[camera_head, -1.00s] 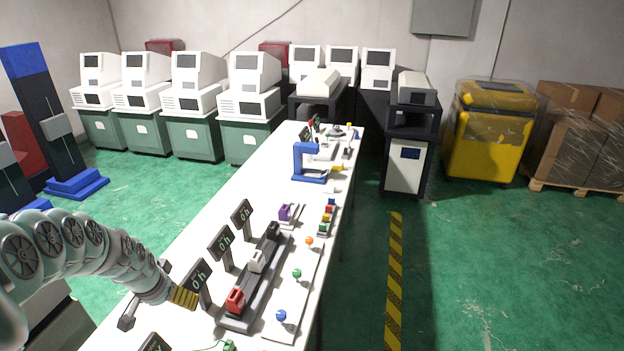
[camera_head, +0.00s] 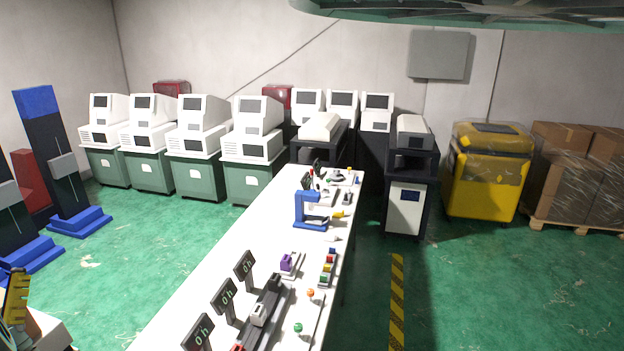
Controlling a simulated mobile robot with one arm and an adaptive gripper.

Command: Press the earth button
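No button in the camera_head view has a readable earth label, so I cannot tell which one it is. On the long white table stand an orange round knob (camera_head: 310,294) and a green round knob (camera_head: 298,327), on a pale strip at the near right. Beyond them is a small block of coloured buttons (camera_head: 327,267), with red, yellow and green among them. A yellow and black part at the lower left edge looks like the end of my arm, my gripper (camera_head: 15,296). It is cut off and well apart from the table, and its fingers cannot be made out.
The white table (camera_head: 225,262) also holds several dark "0h" signs (camera_head: 226,298), a black rail (camera_head: 268,312), a purple piece (camera_head: 288,262) and a blue stand (camera_head: 307,212). Green floor (camera_head: 480,290) is open to the right. White machines (camera_head: 204,128) line the back.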

